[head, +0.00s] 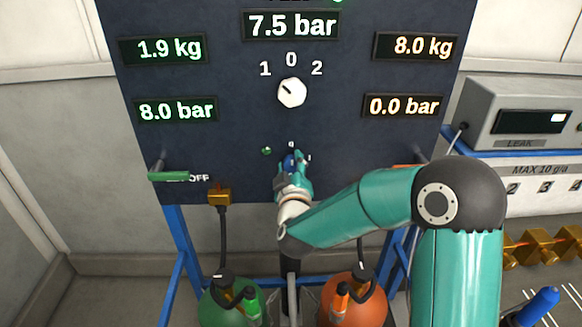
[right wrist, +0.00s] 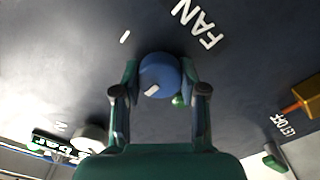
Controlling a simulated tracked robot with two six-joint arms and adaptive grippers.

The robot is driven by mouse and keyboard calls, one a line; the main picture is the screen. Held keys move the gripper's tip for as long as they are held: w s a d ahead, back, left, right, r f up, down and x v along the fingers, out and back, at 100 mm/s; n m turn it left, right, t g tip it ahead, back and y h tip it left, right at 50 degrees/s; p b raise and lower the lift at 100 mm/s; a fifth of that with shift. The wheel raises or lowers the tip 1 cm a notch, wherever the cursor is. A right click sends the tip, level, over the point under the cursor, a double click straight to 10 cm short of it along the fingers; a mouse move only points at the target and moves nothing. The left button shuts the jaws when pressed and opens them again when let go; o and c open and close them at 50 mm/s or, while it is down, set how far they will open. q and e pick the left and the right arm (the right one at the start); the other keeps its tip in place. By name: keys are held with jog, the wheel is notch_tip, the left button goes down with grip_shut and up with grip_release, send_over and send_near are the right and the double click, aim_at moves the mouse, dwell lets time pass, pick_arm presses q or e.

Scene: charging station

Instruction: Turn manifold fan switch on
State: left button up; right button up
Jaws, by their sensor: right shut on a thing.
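The fan switch is a round blue knob (head: 290,161) low on the dark panel (head: 230,130); a small 0 shows above it and a 1 to its right. The right wrist view shows the knob (right wrist: 160,74) with a white pointer mark near its lower edge. The white word FAN (right wrist: 197,24) is on the panel beside it. My right gripper (head: 291,168) is shut on the knob, one finger on each side. The number the mark faces is hidden in the right wrist view. My left gripper is out of view.
A small green lamp (head: 267,151) sits left of the knob. A white selector (head: 291,93) is above, and a green-handled lever (head: 167,176) is at the left. Green (head: 230,303) and orange (head: 352,302) cylinders stand below. A leak meter (head: 515,115) is at right.

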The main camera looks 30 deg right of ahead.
jog(key=shift+a+f+m+b, duration=0.1)
jog(key=shift+f+m+b, duration=0.1)
jog(key=shift+m+b, duration=0.3)
jog(key=m+b, duration=0.7)
jog(key=b, duration=0.1)
jog(key=m+b, duration=0.5)
jog(key=shift+m, duration=0.4)
jog(key=shift+d+r+m+b, duration=0.1)
jog(key=shift+m+b, duration=0.5)
jog(key=shift+m, duration=0.35)
jog(key=shift+d+r+m+b, duration=0.1)
jog(key=shift+m+b, duration=0.5)
jog(key=shift+m, duration=0.35)
jog(key=o, duration=1.1)
jog(key=shift+o, duration=0.2)
jog(key=v, duration=1.2)
